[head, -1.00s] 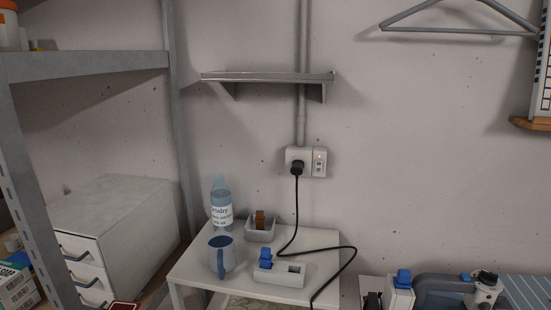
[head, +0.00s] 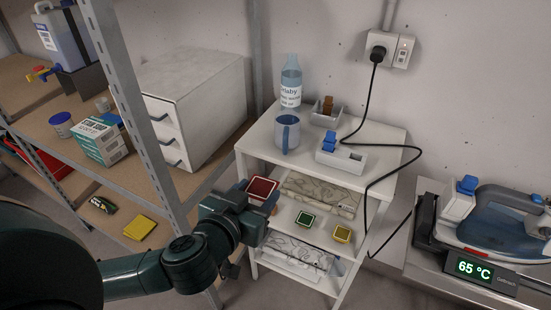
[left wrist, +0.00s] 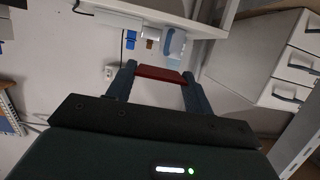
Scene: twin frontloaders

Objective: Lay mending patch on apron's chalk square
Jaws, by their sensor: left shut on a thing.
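My left gripper (head: 258,205) is shut on a dark red square patch (head: 262,187) with a pale rim. It holds the patch in the air in front of the white shelf stand. In the left wrist view the red patch (left wrist: 158,73) shows edge-on between the two fingers (left wrist: 158,80). A green patch (head: 305,218) and a yellow patch (head: 342,233) lie apart on the stand's middle shelf. I cannot make out the apron or a chalk square. My right gripper is out of view.
Metal shelving (head: 125,90) with drawers stands left. An iron (head: 500,220) and a 65 °C display (head: 478,270) are right.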

